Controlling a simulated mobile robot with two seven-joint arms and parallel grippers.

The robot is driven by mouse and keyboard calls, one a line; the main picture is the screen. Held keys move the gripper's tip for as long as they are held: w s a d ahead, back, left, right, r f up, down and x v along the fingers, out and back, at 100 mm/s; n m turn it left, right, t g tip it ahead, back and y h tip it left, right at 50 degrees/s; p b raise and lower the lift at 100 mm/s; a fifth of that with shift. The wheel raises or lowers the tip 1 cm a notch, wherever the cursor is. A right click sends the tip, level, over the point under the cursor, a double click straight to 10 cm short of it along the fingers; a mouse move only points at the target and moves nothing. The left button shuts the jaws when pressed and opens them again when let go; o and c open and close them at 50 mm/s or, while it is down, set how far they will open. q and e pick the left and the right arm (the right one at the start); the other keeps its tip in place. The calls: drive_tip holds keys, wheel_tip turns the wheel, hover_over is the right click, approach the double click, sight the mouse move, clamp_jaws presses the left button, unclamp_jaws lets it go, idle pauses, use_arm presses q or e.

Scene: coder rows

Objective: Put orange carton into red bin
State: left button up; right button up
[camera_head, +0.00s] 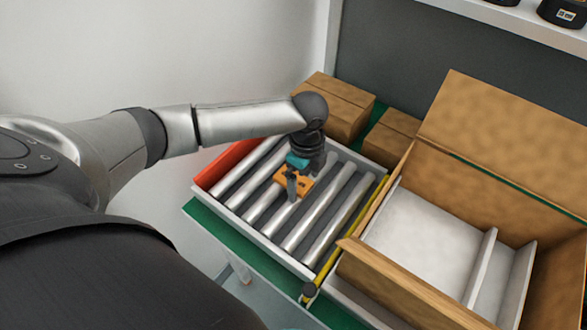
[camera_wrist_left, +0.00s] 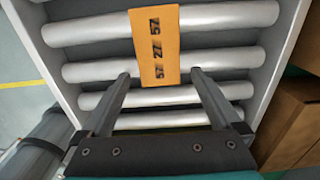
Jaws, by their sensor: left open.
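The orange carton (camera_head: 299,187) lies on the metal rollers of a grey-framed tray in the head view. In the left wrist view the carton (camera_wrist_left: 154,45) is a flat orange block with dark markings. My left gripper (camera_head: 291,187) is over it and hides part of it. In the wrist view the open fingers (camera_wrist_left: 160,73) appear on either side of the carton's near end, apart from it; their height above it is unclear. A red surface (camera_head: 227,162) shows at the tray's left end; I cannot tell if it is the red bin. My right gripper is out of view.
A large open cardboard box (camera_head: 490,120) with white dividers stands right of the roller tray (camera_head: 250,234). Closed brown boxes (camera_head: 337,100) stand behind the tray. A yellow strip (camera_head: 345,238) runs along its right side. A white shelf (camera_head: 510,22) is at upper right.

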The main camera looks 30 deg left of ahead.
sight(304, 186)
use_arm(q)
drive_tip(key=shift+f, duration=0.25)
drive_tip(key=c, duration=1.5)
wheel_tip(304, 186, up, 20)
drive_tip(key=p, duration=0.5)
drive_tip(key=shift+c, duration=0.2)
drive_tip(key=s+d+r+n+b, duration=0.3)
drive_tip(key=s+d+n, duration=0.2)
drive_tip(key=n, duration=1.4)
drive_tip(key=shift+d+r, duration=0.3)
